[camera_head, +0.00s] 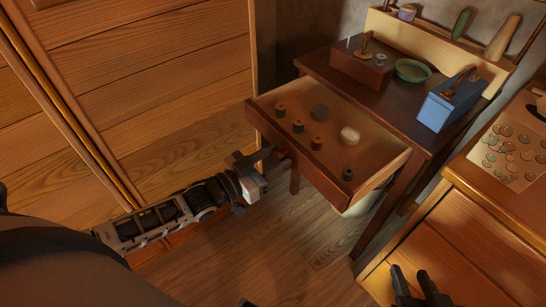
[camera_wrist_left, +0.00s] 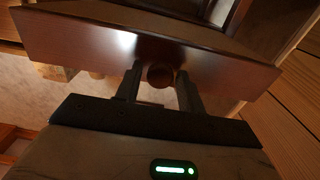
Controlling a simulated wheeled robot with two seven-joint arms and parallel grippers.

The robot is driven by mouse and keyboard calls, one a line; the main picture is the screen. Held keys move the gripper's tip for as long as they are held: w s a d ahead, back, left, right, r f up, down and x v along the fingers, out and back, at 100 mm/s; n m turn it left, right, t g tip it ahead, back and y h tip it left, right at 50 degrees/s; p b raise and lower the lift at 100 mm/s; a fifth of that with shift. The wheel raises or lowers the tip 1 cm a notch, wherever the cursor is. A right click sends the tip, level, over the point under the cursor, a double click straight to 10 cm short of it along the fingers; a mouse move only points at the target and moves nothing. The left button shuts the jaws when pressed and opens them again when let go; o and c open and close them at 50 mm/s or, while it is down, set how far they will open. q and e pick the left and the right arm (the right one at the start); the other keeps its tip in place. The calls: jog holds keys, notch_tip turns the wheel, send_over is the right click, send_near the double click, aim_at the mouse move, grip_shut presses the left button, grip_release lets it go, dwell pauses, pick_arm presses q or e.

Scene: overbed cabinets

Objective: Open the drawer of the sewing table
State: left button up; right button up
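The sewing table (camera_head: 395,105) is dark wood and stands at the back right. Its drawer (camera_head: 375,165) is pulled well out, showing several spools and a pale round item inside. My left gripper (camera_head: 272,156) is at the drawer front.
A blue box (camera_head: 450,102), a green dish (camera_head: 412,70) and a small wooden box (camera_head: 360,68) stand on the tabletop. A wooden cabinet (camera_head: 470,240) with buttons on top is at the right. Wooden panelling (camera_head: 170,75) is at the left.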

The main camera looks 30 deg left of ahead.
pick_arm(q)
jog(key=shift+o, duration=0.5)
pick_arm(e)
jog(key=shift+s, duration=0.15)
pick_arm(q)
jog(key=shift+s+a, duration=0.1)
jog(key=shift+s, duration=0.05)
jog(key=p+v, duration=0.1)
jog(key=v, duration=1.4)
jog(key=shift+s+a+p, duration=0.2)
jog(key=shift+s+p, duration=0.05)
jog(key=shift+p, duration=0.05)
pick_arm(e)
jog(key=shift+r, duration=0.3)
